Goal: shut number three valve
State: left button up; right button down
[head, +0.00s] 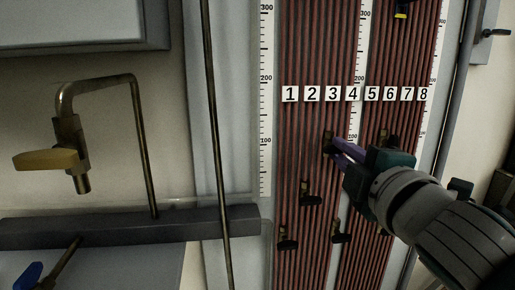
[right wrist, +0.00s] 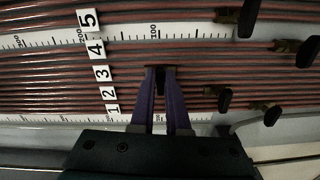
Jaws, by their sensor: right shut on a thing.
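The panel of red and dark tubes (head: 312,125) carries white number labels; the number three label (head: 332,94) also shows in the right wrist view (right wrist: 104,73). A small dark valve (head: 328,143) sits on the tubes below that label. My right gripper (head: 333,146) reaches it from the lower right. In the right wrist view its purple fingers (right wrist: 160,78) are closed around the dark valve handle (right wrist: 160,80), level with the number three label. The fingers hide part of the handle, and I cannot tell its exact angle. My left gripper is not in view.
Other dark valves (head: 310,197) (head: 287,242) (head: 341,236) sit lower on the panel. A yellow-marked valve (head: 401,10) is at the top. A brass tap (head: 68,155) and pipe stand at left above a grey ledge (head: 120,226). A blue handle (head: 27,275) is at lower left.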

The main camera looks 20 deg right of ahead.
jog(key=shift+f, duration=0.1)
dwell(0.3)
jog(key=c, duration=0.9)
grip_release()
jog(key=shift+c, duration=0.2)
jog(key=shift+s, duration=0.1)
jog(key=p+v, duration=0.1)
jog(key=v, duration=0.8)
jog(key=shift+s+a, duration=0.15)
jog(key=shift+s, duration=0.2)
